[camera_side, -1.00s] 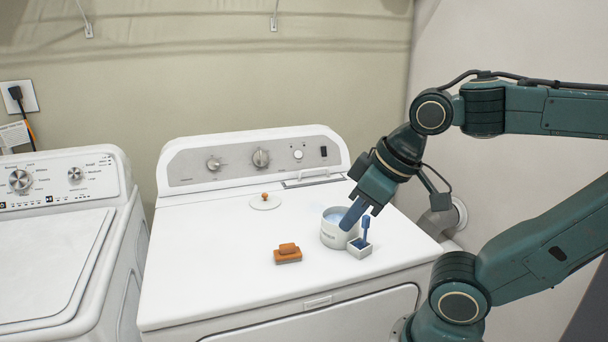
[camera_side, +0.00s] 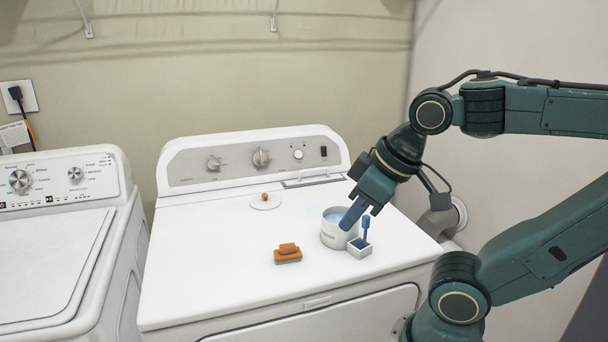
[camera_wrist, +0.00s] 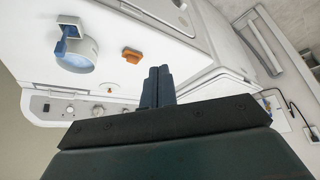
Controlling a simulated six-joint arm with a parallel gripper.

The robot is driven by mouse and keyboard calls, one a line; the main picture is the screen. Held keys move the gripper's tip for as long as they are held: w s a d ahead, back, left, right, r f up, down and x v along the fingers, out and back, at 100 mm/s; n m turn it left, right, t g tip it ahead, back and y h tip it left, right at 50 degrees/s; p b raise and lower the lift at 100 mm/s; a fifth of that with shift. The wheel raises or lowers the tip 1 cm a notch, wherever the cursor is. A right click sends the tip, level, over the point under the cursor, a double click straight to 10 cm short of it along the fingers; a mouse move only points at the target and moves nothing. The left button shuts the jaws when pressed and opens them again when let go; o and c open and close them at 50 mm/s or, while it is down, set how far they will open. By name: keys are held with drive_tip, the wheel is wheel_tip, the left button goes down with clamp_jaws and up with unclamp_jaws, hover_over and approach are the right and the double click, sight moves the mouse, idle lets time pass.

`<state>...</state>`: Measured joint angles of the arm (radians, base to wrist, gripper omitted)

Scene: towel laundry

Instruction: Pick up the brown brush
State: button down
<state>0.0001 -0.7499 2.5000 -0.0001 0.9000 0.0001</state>
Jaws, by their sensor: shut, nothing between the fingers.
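The brown brush (camera_side: 288,254) lies on top of the white dryer (camera_side: 215,265), left of a white canister. In the wrist view the brush (camera_wrist: 132,55) is just up and left of my fingertips, with space between. My gripper (camera_side: 350,219) is shut and empty. In the side view it points down and left over the white canister (camera_side: 333,238), to the right of the brush. The closed fingers (camera_wrist: 158,70) also show in the wrist view. From these views I cannot tell how high the fingertips are above the canister.
A small white holder (camera_side: 359,249) with a blue scoop or brush (camera_side: 366,226) stands at the canister's right. A white lid (camera_side: 265,203) with an orange-brown knob lies behind. A washer (camera_side: 60,255) stands left. The dryer top left of the brush is clear.

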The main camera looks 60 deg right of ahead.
drive_tip(key=c, duration=0.9)
unclamp_jaws()
drive_tip(key=m+g+y, duration=0.2)
drive_tip(key=m+y, duration=0.1)
drive_tip(key=m, duration=2.5)
hover_over(286, 245)
drive_tip(key=s+d, duration=0.3)
drive_tip(key=s, duration=0.1)
drive_tip(key=shift+d+f, duration=0.2)
drive_tip(key=shift+f, duration=3.15)
drive_tip(key=shift+w, duration=0.1)
drive_tip(key=x, duration=0.8)
drive_tip(key=shift+f, duration=0.3)
drive_tip(key=shift+a, duration=0.1)
